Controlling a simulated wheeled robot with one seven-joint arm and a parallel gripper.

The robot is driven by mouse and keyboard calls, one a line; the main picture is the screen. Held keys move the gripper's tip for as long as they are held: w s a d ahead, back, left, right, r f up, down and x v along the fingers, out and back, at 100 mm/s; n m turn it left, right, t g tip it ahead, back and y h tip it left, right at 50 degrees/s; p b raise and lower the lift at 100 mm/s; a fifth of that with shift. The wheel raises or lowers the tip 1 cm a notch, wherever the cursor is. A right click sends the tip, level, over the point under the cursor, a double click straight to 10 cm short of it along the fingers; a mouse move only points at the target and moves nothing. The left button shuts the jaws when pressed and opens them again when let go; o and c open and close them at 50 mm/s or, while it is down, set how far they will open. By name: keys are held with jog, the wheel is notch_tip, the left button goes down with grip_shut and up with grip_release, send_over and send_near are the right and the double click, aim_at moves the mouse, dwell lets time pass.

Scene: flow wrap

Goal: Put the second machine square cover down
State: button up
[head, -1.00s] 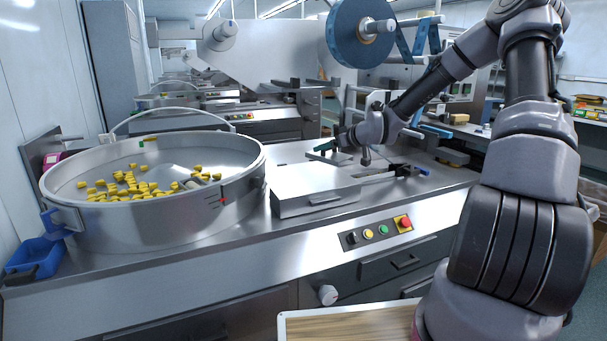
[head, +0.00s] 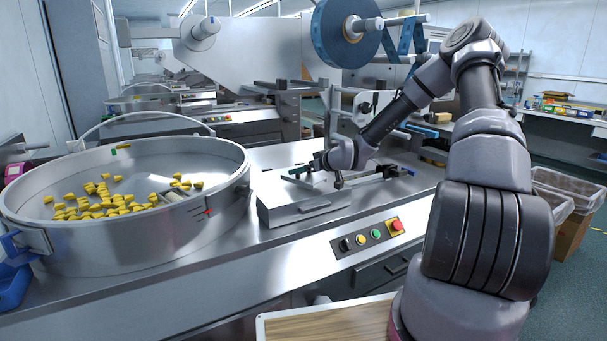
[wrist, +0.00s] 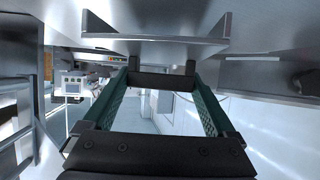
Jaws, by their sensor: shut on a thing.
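A square silver box-like cover (head: 285,203) with a front handle sits on the machine's steel worktop, right of the round pan, in the head view. My gripper (head: 301,170) reaches in from the right, just behind and above its top, with green fingers. In the wrist view my gripper (wrist: 162,72) has its green fingers on either side of a dark bar (wrist: 162,80), which looks like a handle. A flat metal plate with raised sides (wrist: 155,45) lies just past the fingertips. The exact contact is too small to tell in the head view.
A round steel pan (head: 130,232) holding yellow pieces stands at the left. A button panel (head: 368,238) is on the machine front. A blue film roll (head: 345,32) hangs above. A wood-topped tray (head: 325,325) is at the bottom.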

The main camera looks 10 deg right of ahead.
jog(key=shift+f, duration=0.75)
jog(key=o, duration=1.3)
jog(key=shift+c, duration=0.2)
jog(key=s+d+r+m+g+h, duration=0.2)
jog(key=s+d+r+h, duration=0.25)
jog(key=s+r, duration=0.5)
jog(key=s+d+r+m+g+h, duration=0.25)
jog(key=s+d+r, duration=0.4)
jog(key=s, duration=0.55)
jog(key=s+a+r+m+y, duration=0.1)
jog(key=s+a+r+m, duration=0.1)
jog(key=s+r, duration=0.5)
jog(key=s+a+r+m+y, duration=0.1)
jog(key=s+a+r+m, duration=0.2)
jog(key=s+r, duration=0.4)
jog(key=s+m, duration=0.1)
jog(key=s, duration=0.4)
jog(key=shift+s+r+t, duration=0.15)
jog(key=shift+r+t, duration=0.05)
jog(key=shift+t, duration=0.15)
